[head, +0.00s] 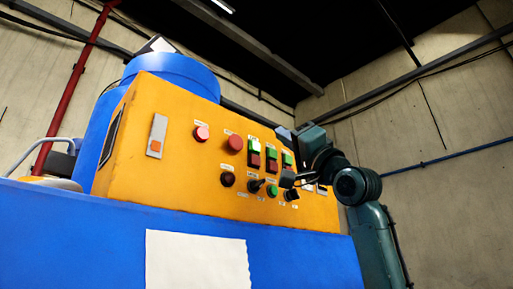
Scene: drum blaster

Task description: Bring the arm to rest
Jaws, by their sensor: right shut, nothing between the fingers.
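My right arm (370,225) rises from the lower right and bends at a dark joint toward the orange control panel (185,185). My right gripper (291,182) is at the panel's right part, in front of its switches and buttons. Its fingers are shut with nothing between them. Whether the fingertips touch the panel cannot be told. The wrist and gripper hide some controls at the panel's right end. My left gripper is not in view.
The panel carries red buttons (234,143), green and red switches and dark knobs (227,179). It stands on a blue machine body (80,235) with a white sheet (198,262). A blue drum (172,70) stands behind. Free space lies right of my arm, before the concrete wall (455,190).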

